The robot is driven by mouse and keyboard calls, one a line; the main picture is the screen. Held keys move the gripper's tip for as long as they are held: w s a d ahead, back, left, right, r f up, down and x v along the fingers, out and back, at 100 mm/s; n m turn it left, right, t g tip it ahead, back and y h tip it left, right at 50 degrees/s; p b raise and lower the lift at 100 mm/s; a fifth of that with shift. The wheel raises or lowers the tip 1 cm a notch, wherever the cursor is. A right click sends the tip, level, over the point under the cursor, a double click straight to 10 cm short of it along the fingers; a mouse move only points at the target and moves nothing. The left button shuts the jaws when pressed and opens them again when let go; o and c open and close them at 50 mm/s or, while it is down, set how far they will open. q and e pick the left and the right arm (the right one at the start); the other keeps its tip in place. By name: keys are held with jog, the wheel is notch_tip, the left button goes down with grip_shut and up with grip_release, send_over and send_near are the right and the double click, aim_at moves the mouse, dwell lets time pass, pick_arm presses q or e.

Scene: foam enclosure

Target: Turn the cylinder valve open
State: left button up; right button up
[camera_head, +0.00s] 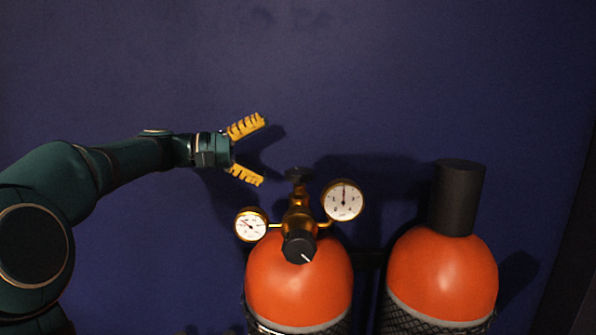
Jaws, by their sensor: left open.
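My left gripper (262,150) has yellow ribbed fingers spread wide and nothing between them. It is up and to the left of the cylinder valve (298,175), whose dark handwheel tops a brass body. The valve sits on the left orange cylinder (300,285). A gap shows between the fingers and the handwheel. A brass regulator carries a left gauge (251,225), a right gauge (343,200) and a black knob (299,247) with a white mark in front. The lower finger is just above the left gauge. My right gripper is not in view.
A second orange cylinder (440,270) with a tall black cap (457,197) stands to the right. Dark mesh wraps both cylinders' lower parts. A dark blue wall (420,80) is behind. The space above the cylinders is clear.

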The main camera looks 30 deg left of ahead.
aim_at(298, 171)
pick_arm(q)
jog(key=s+a+f+m+g+h+p, duration=0.1)
jog(key=s+a+f+m+g+h, duration=0.15)
jog(key=m, duration=0.75)
jog(key=s+a+f+m+g+h+p, duration=0.1)
jog(key=s+a+f+m, duration=0.15)
jog(key=m, duration=0.75)
jog(key=x, duration=0.7)
jog(key=p+x, duration=0.1)
jog(key=x, duration=0.5)
jog(key=shift+w+d+r, duration=0.15)
jog(key=shift+w, duration=0.4)
jog(key=c, duration=1.2)
